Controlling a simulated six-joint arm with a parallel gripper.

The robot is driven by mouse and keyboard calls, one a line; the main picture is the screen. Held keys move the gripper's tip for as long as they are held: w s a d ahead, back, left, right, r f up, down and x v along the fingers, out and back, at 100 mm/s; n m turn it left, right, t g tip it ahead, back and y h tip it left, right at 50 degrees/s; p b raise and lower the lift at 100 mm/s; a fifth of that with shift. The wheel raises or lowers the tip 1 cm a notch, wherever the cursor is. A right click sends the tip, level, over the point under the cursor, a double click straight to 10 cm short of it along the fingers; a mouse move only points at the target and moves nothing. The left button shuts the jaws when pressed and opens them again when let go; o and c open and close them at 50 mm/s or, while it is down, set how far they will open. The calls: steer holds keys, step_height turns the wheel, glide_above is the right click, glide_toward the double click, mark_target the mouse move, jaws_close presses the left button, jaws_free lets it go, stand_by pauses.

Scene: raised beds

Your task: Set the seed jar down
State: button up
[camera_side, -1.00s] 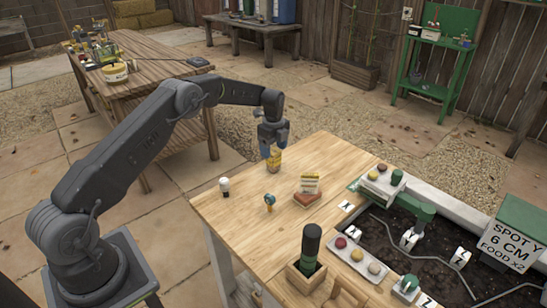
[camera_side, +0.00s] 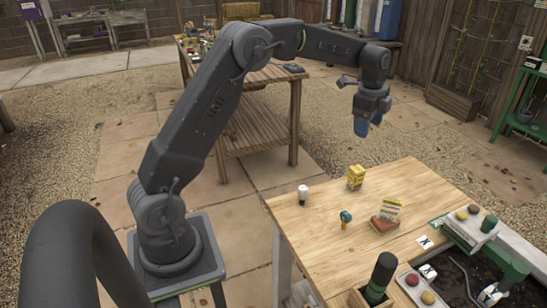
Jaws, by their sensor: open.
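The seed jar (camera_side: 356,177), small and yellow, stands upright on the wooden table (camera_side: 290,222) near its far edge. My gripper (camera_side: 365,127) has blue fingertips pointing down. It is open and empty, above the jar in the picture and clearly apart from it. Nothing hides the jar.
A white bulb-shaped item (camera_side: 303,194), a teal-headed item (camera_side: 346,217) and a stack with packets (camera_side: 387,217) stand near the jar. A dark green cylinder (camera_side: 382,272) stands in a wooden holder at the front.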

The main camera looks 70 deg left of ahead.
steer(key=s+d+r+n+t, duration=0.1)
steer(key=s+d+r+n, duration=0.4)
steer(key=s+r, duration=0.4)
steer(key=s+d+f+n+t, duration=0.1)
steer(key=s+d+n, duration=0.3)
steer(key=s, duration=0.8)
steer(key=s+d+f+n+t, duration=0.2)
steer(key=s+d+n, duration=0.1)
steer(key=s, duration=0.9)
steer(key=shift+s+d+f+n, duration=0.15)
steer(key=shift+s+d+n, duration=0.2)
steer(key=shift+n, duration=0.35)
